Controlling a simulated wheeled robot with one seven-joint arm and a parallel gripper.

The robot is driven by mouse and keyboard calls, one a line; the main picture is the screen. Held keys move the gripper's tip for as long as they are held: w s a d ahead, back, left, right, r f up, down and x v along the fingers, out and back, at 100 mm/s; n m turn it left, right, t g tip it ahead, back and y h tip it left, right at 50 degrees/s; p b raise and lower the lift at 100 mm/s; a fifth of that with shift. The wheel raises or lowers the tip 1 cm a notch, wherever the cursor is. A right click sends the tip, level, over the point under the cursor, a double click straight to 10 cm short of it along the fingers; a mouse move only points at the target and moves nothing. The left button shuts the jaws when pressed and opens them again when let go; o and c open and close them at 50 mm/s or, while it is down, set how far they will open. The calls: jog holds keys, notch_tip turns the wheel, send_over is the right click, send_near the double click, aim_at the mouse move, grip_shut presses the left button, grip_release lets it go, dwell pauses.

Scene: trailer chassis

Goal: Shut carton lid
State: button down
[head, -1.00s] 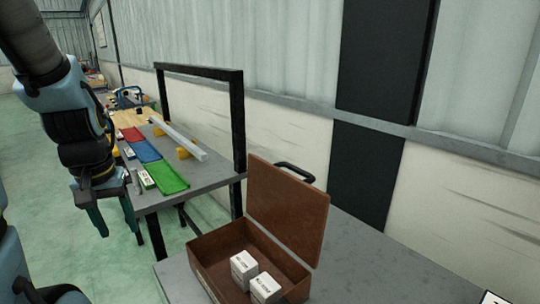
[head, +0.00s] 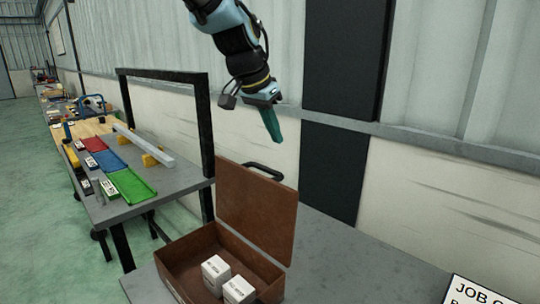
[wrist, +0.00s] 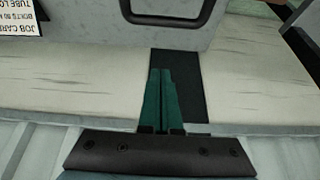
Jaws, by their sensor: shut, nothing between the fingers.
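The brown carton (head: 172,258) stands on the grey bench in the head view. Its lid (head: 257,212) is open, standing up and leaning slightly back along the far side. Two white boxes (head: 215,272) (head: 238,290) with printed labels sit inside. My gripper (head: 276,140) is above and behind the lid's top edge, green fingers pointing down, touching nothing. In the wrist view my gripper (wrist: 163,71) shows its two fingers together and empty. The carton is not clearly visible in the wrist view.
A black handle (head: 263,170) shows just behind the lid; it also shows in the wrist view (wrist: 170,18). A job card (head: 478,292) stands at the right. The grey bench (head: 370,262) is clear right of the carton. A black frame (head: 165,75) stands left.

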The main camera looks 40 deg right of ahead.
notch_tip(320, 180, down, 6)
jog(key=a+p, duration=0.1)
jog(key=p, duration=0.2)
jog(key=shift+a+p, duration=0.2)
jog(key=shift+p, duration=0.1)
jog(key=shift+a+f+b, duration=0.1)
jog(key=shift+b, duration=0.45)
